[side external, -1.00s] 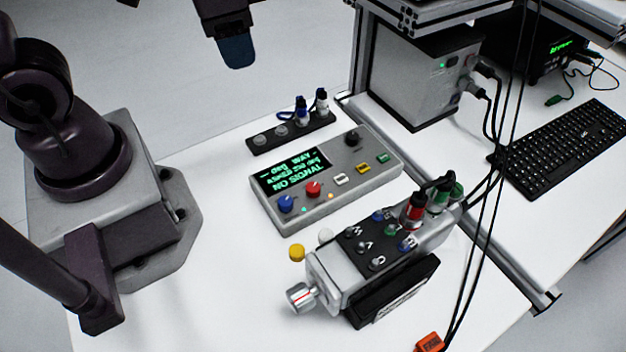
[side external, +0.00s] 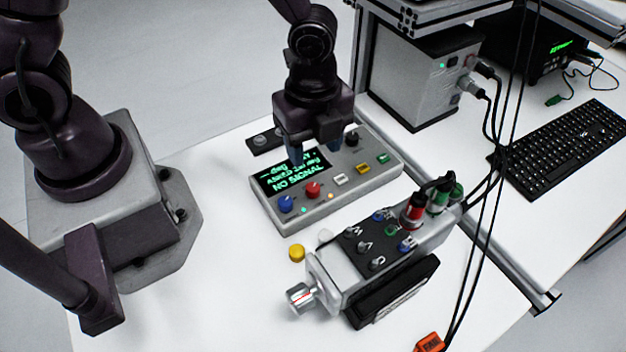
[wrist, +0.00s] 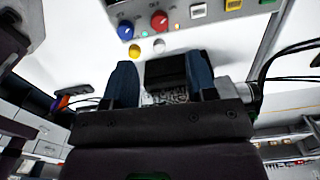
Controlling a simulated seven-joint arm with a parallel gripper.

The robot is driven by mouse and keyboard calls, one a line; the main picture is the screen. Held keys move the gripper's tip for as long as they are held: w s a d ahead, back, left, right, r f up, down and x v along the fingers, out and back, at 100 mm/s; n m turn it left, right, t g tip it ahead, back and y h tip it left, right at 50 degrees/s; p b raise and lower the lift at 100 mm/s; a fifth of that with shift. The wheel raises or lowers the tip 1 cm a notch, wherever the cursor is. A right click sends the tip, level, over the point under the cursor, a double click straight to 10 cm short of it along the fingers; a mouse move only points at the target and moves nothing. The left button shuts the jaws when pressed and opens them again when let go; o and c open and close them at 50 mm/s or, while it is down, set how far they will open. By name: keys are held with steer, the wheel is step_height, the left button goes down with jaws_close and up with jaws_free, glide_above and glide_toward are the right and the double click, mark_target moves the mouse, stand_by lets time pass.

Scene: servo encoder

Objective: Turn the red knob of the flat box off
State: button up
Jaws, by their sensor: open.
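The flat box (side external: 320,206) is a grey case lying on the white table, with a dark screen of green text on its top. Its red knob (side external: 313,189) is at the front, between a blue knob (side external: 286,204) and a white button (side external: 341,180). The red knob also shows in the wrist view (wrist: 159,20), near the top. My gripper (side external: 316,152) is open above the back part of the box, behind the red knob and apart from it. Its two blue fingertips point down with nothing between them. The knob's exact setting is too small to tell.
A servo unit (side external: 350,272) with a silver shaft and red and green plugs stands in front of the box. A yellow cap (side external: 297,253) lies between them. A dark strip (side external: 266,143) lies behind the box. Cables hang at the right.

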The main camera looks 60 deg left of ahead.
mark_target(313, 187)
step_height(313, 187, down, 9)
steer(key=shift+f, duration=0.2)
steer(key=c, duration=0.9)
steer(key=shift+c, duration=0.2)
steer(key=shift+n, duration=0.4)
steer(key=n, duration=0.5)
steer(key=shift+n, duration=0.3)
steer(key=n, duration=0.5)
steer(key=shift+n, duration=0.3)
